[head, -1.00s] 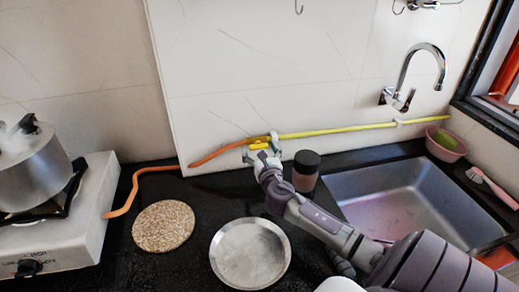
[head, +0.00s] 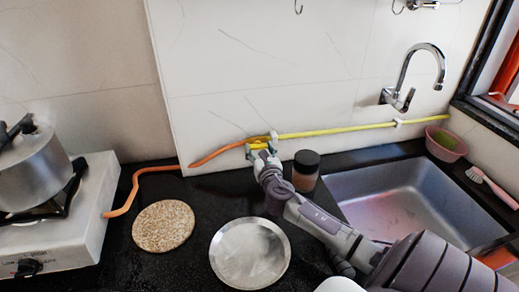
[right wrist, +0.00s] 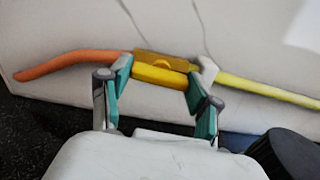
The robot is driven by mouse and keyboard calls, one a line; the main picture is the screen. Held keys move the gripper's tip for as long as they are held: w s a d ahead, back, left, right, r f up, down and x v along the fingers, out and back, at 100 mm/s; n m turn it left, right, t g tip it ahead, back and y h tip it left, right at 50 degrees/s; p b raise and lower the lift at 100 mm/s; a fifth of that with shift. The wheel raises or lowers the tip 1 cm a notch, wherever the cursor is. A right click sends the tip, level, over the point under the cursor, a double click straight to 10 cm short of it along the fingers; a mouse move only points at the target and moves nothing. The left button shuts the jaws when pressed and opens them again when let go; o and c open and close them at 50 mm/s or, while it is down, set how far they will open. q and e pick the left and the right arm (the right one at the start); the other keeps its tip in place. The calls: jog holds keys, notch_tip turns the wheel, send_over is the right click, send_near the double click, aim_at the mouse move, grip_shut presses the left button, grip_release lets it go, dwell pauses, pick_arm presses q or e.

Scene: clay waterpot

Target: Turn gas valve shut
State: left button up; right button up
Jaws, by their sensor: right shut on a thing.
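The gas valve is a yellow block with a yellow handle (right wrist: 160,75) on the wall pipe. In the head view the valve (head: 260,139) sits where the orange hose (head: 215,154) meets the yellow pipe (head: 340,129). My right gripper (head: 262,147) is at the valve, partly covering it. In the right wrist view my right gripper (right wrist: 160,88) has one green-padded finger at each end of the yellow handle, shut on it. The handle lies roughly along the pipe. My left gripper is not in view.
A dark-lidded jar (head: 306,171) stands close to the right of my right gripper. A steel plate (head: 249,252) and a round cork-like mat (head: 163,226) lie on the black counter. The stove (head: 75,235) with a pot (head: 32,170) is at left, the sink (head: 415,205) at right.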

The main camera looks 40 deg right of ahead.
jog(key=m, duration=0.5)
jog(key=m+b, duration=0.1)
jog(key=m, duration=0.7)
jog(key=shift+r+m, duration=0.1)
jog(key=shift+m, duration=2.1)
jog(key=o, duration=1.1)
jog(key=shift+d, duration=0.1)
jog(key=shift+o, duration=0.2)
